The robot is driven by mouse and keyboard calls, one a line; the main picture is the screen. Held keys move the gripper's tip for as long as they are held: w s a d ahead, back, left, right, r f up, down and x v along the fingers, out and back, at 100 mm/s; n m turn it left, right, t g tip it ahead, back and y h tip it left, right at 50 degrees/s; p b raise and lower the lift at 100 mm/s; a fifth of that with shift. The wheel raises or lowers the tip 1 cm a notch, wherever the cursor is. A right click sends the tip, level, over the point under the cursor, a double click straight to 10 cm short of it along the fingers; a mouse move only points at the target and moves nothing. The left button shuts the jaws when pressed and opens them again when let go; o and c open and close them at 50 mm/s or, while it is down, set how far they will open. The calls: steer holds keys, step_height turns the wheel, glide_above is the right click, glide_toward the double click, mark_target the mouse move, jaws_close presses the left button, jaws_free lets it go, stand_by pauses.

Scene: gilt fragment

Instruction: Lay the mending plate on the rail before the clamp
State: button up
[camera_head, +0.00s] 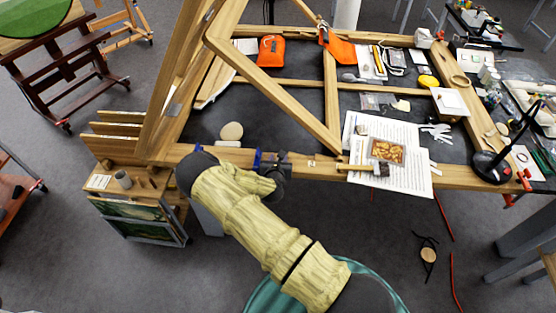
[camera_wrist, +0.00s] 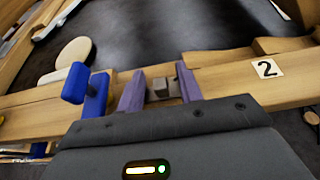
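My gripper (camera_wrist: 161,94) is over the front wooden rail (camera_wrist: 228,78), with a purple-grey finger on each side of a small dark grey plate with a square knob (camera_wrist: 160,88). This looks like the mending plate; it fills the gap between the fingers. I cannot tell whether its underside touches the rail. A blue clamp (camera_wrist: 93,95) stands on the rail just left of the fingers, apart from them. It also shows in the head view (camera_head: 257,160). In the head view my gripper (camera_head: 275,169) is at the rail, partly hidden by my wrist.
A label "2" (camera_wrist: 267,68) marks the rail to the right. Papers (camera_head: 405,186) and a small gilt-framed piece (camera_head: 387,151) lie further right. A pale round pad (camera_head: 231,131) lies behind the rail. Orange pouches (camera_head: 271,51) lie at the back.

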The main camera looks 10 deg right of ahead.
steer(key=shift+r, duration=0.1)
steer(key=shift+r, duration=0.15)
steer(key=shift+s+a, duration=0.1)
steer(key=shift+s, duration=0.2)
steer(key=b+v, duration=0.4)
steer(key=v, duration=0.7)
steer(key=shift+s, duration=0.2)
steer(key=shift+r, duration=0.1)
